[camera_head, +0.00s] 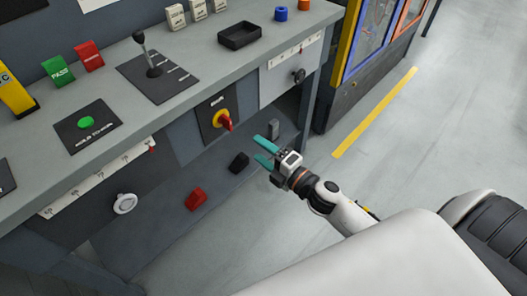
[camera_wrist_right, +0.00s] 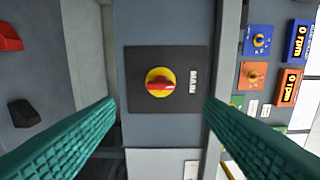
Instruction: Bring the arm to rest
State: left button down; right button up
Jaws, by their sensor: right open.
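My right gripper (camera_head: 264,147) is open and empty, with its teal fingers spread in front of the bench's front side. My right arm (camera_head: 342,208) reaches in from the lower right of the head view. A red-and-yellow rotary switch (camera_head: 223,119) on a dark plate sits ahead of the gripper, apart from it. In the right wrist view the switch (camera_wrist_right: 159,82) lies between and beyond the two fingers (camera_wrist_right: 160,108), its red handle lying sideways in the picture beside the word MAIN. Nothing is between the fingers. My left gripper is not in view.
The grey bench (camera_head: 190,95) carries a joystick panel (camera_head: 156,72), a green button panel (camera_head: 87,124) and a black tray (camera_head: 239,35). Red (camera_head: 195,199) and black (camera_head: 239,162) pedals lie below. A framed cabinet (camera_head: 365,50) stands right; floor (camera_head: 440,130) beyond is clear.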

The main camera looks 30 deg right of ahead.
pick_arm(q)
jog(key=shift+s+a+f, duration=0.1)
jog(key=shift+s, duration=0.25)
